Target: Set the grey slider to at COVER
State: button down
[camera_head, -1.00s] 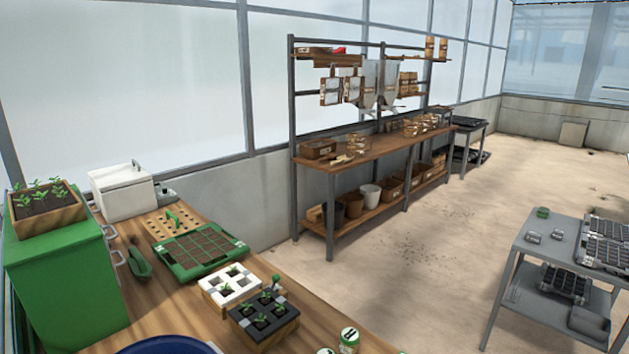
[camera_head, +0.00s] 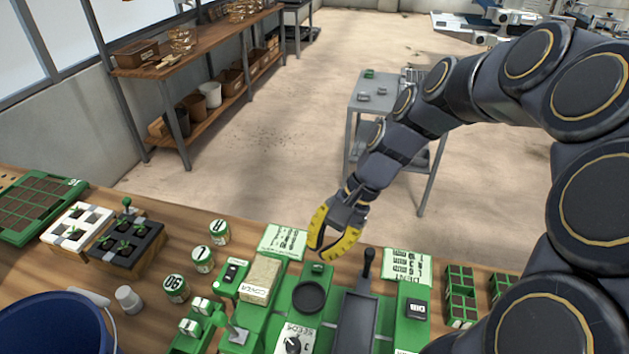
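The green seeder bench unit (camera_head: 270,326) stands at the front of the wooden table. A beige block with dark lettering (camera_head: 261,280), which may read COVER, lies on its left part. A small grey handle (camera_head: 237,334) sits on the green base left of centre; I cannot tell for sure that it is the grey slider. A dark grey channel (camera_head: 356,322) with a black upright lever (camera_head: 368,263) is right of centre. My gripper (camera_head: 318,253) has yellow fingers, looks open and empty, and hangs above the back edge of the unit, apart from everything.
White label cards (camera_head: 283,240) stand behind the unit. A dial (camera_head: 292,343) is at the front. Numbered cans (camera_head: 203,259), seedling trays (camera_head: 126,246) and a blue bucket (camera_head: 55,325) are to the left. Green cell blocks (camera_head: 461,294) are to the right. My arm covers the right side.

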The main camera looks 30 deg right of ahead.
jog(key=s+d+f+m+t, duration=0.2)
jog(key=d+m, duration=0.3)
jog(key=d, duration=0.3)
jog(key=s+d+f+m+t, duration=0.2)
jog(key=d+f+m, duration=0.3)
jog(key=d, duration=0.2)
jog(key=s+d+f+m+t, duration=0.2)
jog(key=d+f+m, duration=0.2)
jog(key=d+m, duration=0.2)
jog(key=d, duration=0.2)
jog(key=shift+s+d+f+h, duration=0.2)
jog(key=shift+s+d+h, duration=0.1)
jog(key=shift+s+h, duration=0.1)
jog(key=shift+w, duration=0.1)
send_near(370, 262)
jog(key=shift+d+f+x, duration=0.1)
jog(key=shift+d+x, duration=0.1)
jog(key=shift+x, duration=1.4)
jog(key=shift+d+f+x, duration=0.15)
jog(key=shift+x, duration=1.5)
